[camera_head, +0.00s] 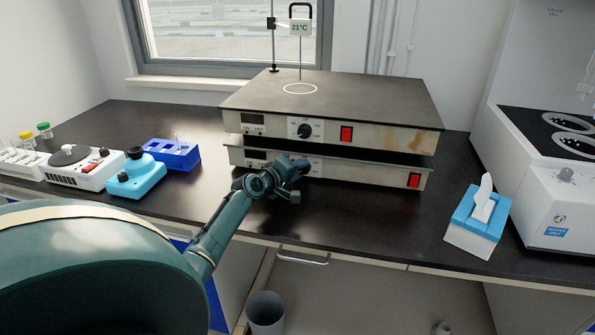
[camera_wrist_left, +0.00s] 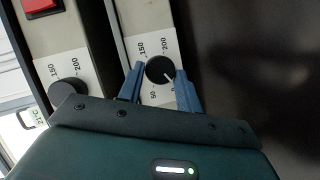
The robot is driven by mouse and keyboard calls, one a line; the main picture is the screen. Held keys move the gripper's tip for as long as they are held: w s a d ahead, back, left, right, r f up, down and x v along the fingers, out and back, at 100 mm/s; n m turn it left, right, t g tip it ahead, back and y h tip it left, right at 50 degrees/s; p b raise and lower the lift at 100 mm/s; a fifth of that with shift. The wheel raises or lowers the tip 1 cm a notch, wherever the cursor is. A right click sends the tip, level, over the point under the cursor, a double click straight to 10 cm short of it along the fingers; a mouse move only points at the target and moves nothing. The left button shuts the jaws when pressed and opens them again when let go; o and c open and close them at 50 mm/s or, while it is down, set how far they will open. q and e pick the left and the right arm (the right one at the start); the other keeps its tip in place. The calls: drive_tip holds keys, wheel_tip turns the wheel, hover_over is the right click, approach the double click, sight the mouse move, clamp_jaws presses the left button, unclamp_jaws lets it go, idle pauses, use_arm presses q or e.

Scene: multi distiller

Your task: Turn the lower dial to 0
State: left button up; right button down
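Two hot plates are stacked on the bench. The lower hot plate (camera_head: 370,174) has a dial hidden behind my left gripper in the head view. In the left wrist view the lower dial (camera_wrist_left: 158,69) is a round black knob with a white pointer, on a white scale plate marked 50, 150 and 200. My left gripper (camera_wrist_left: 160,78) is at the front of this panel, its blue fingers apart on either side of the dial. Small gaps seem to show between fingers and knob; contact is unclear. My right gripper is in neither view.
The upper hot plate (camera_head: 400,137) has its own dial (camera_head: 304,130) and red switch (camera_head: 346,133), close above my left gripper. A tissue box (camera_head: 478,222) stands to the right. A blue rack (camera_head: 174,155) and a teal device (camera_head: 136,176) stand to the left.

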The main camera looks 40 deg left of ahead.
use_arm(q)
drive_tip(key=o, duration=0.4)
drive_tip(key=shift+c, duration=0.2)
